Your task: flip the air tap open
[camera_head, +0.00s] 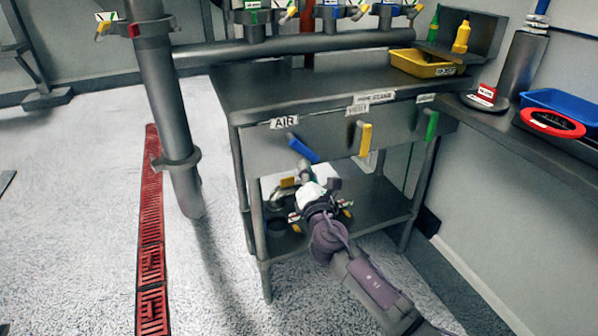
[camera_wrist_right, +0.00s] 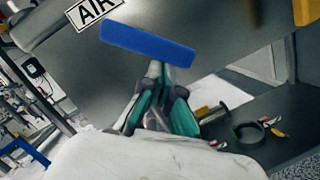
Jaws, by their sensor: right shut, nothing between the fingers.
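The air tap's blue lever (camera_head: 303,149) is on the front panel of the grey bench, below the AIR label (camera_head: 284,122). In the head view it slants down to the right. In the right wrist view the blue lever (camera_wrist_right: 147,45) crosses just above my fingertips. My right gripper (camera_head: 305,168) is shut and empty, with its tips (camera_wrist_right: 156,68) just below the lever. I cannot tell whether they touch it. The tap body behind the lever is hidden. My left gripper is not in view.
A yellow lever (camera_head: 365,140) and a green lever (camera_head: 431,127) hang on the panel to the right. The bench's lower shelf (camera_head: 375,210) lies below, with items on it. A grey post (camera_head: 160,90) stands left of the bench. The bench top (camera_head: 300,85) is mostly clear.

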